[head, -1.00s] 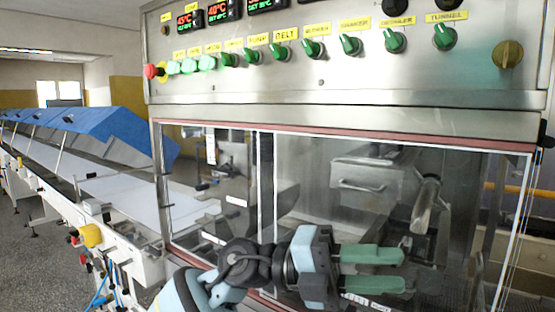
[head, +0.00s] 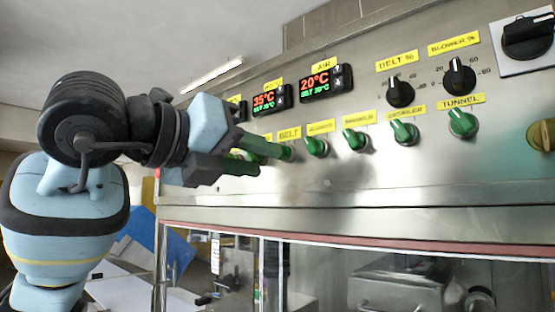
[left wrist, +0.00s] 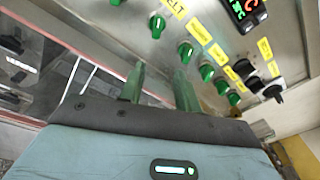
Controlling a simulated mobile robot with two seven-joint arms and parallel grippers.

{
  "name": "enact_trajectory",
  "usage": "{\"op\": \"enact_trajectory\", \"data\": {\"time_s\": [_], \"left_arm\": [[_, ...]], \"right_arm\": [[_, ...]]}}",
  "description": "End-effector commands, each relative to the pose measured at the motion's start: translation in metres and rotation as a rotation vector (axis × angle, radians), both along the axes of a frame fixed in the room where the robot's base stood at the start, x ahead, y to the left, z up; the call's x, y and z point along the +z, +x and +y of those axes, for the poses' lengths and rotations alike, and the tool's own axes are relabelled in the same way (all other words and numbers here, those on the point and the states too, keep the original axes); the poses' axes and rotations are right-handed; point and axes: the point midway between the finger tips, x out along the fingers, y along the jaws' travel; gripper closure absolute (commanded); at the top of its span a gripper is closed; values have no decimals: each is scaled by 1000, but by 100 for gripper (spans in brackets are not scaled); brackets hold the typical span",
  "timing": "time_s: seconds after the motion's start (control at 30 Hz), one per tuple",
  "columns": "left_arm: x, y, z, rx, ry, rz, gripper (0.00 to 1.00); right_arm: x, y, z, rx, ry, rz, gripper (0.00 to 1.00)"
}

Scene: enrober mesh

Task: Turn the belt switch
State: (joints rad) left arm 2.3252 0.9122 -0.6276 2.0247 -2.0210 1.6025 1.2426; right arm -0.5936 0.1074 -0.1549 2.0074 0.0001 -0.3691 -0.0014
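The yellow BELT label (head: 289,133) is on the steel control panel in the head view. The green belt switch below it is largely or wholly hidden by my left gripper's upper finger there. In the left wrist view the belt switch (left wrist: 157,25) shows as a green knob with a pale mark, ahead of the fingers. My left gripper (head: 272,161) is close to the panel at switch height. In the left wrist view its green fingers (left wrist: 159,72) are apart with nothing between them. I cannot tell whether a finger touches the switch. My right gripper is out of view.
Similar green switches, including the tunnel switch (head: 463,123), sit to the right in the same row. Black dials (head: 400,91) and red-digit displays (head: 321,83) are above. A glass window (head: 330,275) lies below the panel.

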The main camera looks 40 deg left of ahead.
Motion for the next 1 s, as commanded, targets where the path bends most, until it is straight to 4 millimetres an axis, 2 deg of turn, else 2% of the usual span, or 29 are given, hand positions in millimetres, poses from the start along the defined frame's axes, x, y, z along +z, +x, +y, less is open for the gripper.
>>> {"op": "enact_trajectory", "data": {"time_s": [0.03,0.17,0.43,0.57,0.8,1.0], "left_arm": [[8,-8,9,39,-9,-26,67],[21,-21,22,98,-31,-60,67],[23,-20,25,111,-36,-65,67],[24,-8,23,110,-37,-65,67],[24,27,21,109,-37,-65,67],[24,49,19,109,-37,-65,67]], "right_arm": [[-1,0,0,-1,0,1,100],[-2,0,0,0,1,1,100],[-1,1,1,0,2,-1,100],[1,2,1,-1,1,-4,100],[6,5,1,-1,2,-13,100],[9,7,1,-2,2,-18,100]]}}
